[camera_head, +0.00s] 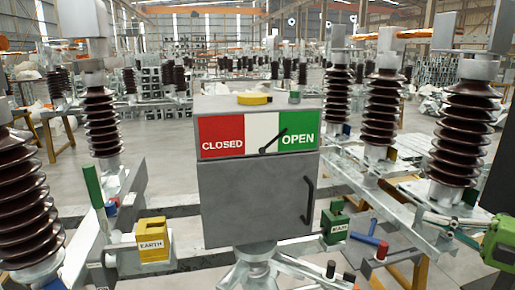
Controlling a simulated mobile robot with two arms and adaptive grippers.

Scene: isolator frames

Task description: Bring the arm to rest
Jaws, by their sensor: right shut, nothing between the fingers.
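The isolator's grey control box (256,195) stands upright in the middle of the head view. Its sign has a red CLOSED field (222,136), a white middle and a green OPEN field (299,129). A dark pointer (273,140) slants up to the right, towards OPEN. My left gripper is out of view.
Brown ribbed insulators (467,130) stand on both sides. A yellow EARTH block (152,240) and a green-handled lever (94,186) are at left. Metal beams cross the lower area; grey floor lies behind.

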